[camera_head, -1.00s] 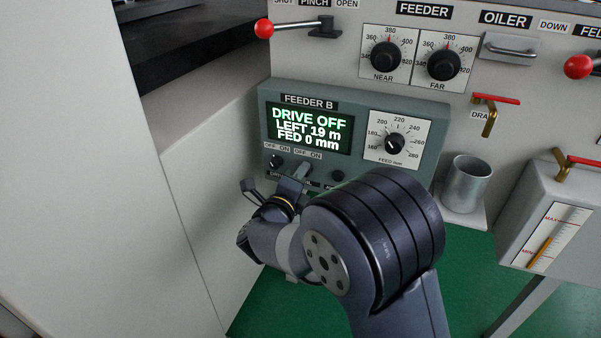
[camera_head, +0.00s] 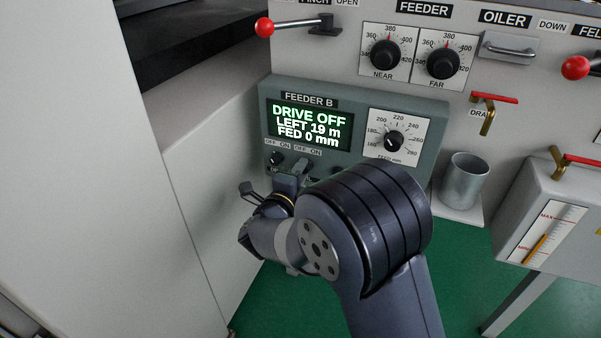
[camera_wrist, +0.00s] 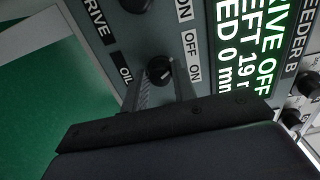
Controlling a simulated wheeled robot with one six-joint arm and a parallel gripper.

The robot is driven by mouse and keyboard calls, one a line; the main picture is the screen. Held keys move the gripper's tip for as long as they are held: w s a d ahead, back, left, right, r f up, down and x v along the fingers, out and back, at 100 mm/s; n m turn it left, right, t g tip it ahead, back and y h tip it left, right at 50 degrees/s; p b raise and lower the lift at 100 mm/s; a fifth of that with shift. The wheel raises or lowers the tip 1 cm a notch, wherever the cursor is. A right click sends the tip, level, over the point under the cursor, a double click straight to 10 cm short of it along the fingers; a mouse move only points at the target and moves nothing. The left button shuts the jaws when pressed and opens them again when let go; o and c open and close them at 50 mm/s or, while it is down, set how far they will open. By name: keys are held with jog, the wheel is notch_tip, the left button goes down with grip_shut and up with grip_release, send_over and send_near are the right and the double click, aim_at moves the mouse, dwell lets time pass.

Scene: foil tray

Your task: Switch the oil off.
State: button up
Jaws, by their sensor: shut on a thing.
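The oil switch (camera_wrist: 159,70) is a small dark round knob on the grey-green Feeder B panel (camera_head: 438,112). It has an "OIL" label and an "OFF ON" label beside it in the wrist view. My gripper (camera_wrist: 162,76) has a finger on each side of this knob and is shut on it. In the head view my gripper (camera_head: 298,172) reaches the panel's lower left, and it largely hides the oil switch there. I cannot tell which way the knob points.
The drive switch (camera_head: 275,159) sits just left of my gripper. The lit display (camera_head: 310,125) reads "DRIVE OFF, LEFT 19 m, FED 0 mm". A feed dial (camera_head: 394,141) is to its right. A metal cup (camera_head: 464,182) and an oil gauge box (camera_head: 518,215) stand farther right.

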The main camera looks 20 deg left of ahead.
jog(key=o, duration=1)
jog(key=shift+s, duration=0.1)
jog(key=s, duration=0.3)
jog(key=s+p, duration=0.1)
jog(key=s, duration=0.3)
jog(key=s+a+p, duration=0.1)
jog(key=s, duration=0.2)
jog(key=shift+s, duration=0.3)
jog(key=w, duration=0.3)
jog(key=w+b, duration=0.1)
jog(key=w, duration=0.3)
jog(key=w+d+b, duration=0.1)
jog(key=w, duration=0.3)
jog(key=shift+s, duration=0.1)
